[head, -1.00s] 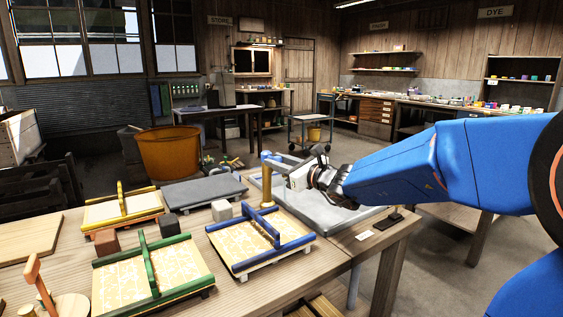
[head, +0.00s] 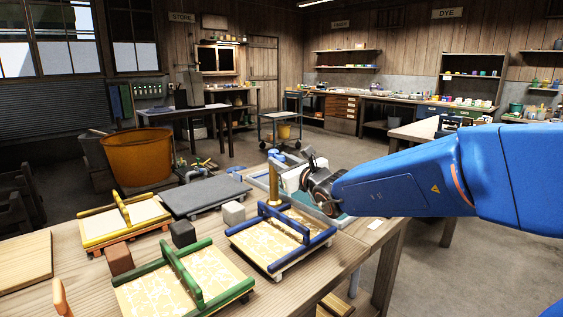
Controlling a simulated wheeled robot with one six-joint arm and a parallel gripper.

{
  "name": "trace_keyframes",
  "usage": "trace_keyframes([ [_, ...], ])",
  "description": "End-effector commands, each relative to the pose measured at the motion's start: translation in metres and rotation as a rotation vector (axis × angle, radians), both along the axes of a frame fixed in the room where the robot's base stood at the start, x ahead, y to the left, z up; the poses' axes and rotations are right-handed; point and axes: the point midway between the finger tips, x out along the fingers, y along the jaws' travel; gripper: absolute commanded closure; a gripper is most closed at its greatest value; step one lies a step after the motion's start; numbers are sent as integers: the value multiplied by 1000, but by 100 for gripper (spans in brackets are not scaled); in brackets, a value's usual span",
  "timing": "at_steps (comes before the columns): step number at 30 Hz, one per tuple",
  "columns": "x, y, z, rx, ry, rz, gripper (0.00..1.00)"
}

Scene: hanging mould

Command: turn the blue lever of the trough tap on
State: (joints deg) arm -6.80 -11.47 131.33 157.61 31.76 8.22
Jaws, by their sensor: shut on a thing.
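The trough tap (head: 273,188) is a brass post at the left side of the trough, just behind the blue-framed mould. Its blue lever (head: 275,155) shows at the top of the post. My gripper (head: 288,176) reaches in from the right, close beside the tap top. It is shut on the blue lever, though the contact itself is small and partly hidden by the gripper. The trough (head: 258,182) has a pale rim and is largely covered by my gripper and arm. The part of its inside that shows looks blue-green.
The blue-framed mould (head: 262,262) lies in front of the tap. The green-framed mould (head: 160,295), yellow-framed mould (head: 122,222) and a grey slab (head: 205,193) share the wooden table. An orange tub (head: 150,158) stands behind. Open floor lies right of the table.

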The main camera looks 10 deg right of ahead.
Motion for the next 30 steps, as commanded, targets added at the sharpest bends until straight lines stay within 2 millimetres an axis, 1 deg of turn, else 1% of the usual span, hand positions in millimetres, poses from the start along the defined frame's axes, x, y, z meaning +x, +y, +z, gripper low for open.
trace_keyframes([
  [8, 1, 0, 2, 1, -3, 0, 100],
  [9, 1, 0, 2, 1, -4, 0, 73],
  [11, 1, 0, 2, 1, -3, 0, 59],
  [12, 1, 0, 2, 1, -3, 0, 57],
  [20, 0, 0, 1, 1, -2, 0, 57],
  [23, -3, -1, 1, 1, -2, -1, 57],
  [26, -11, -4, 1, 1, -2, 0, 57],
  [30, -29, -10, 2, 1, -3, 0, 57],
])
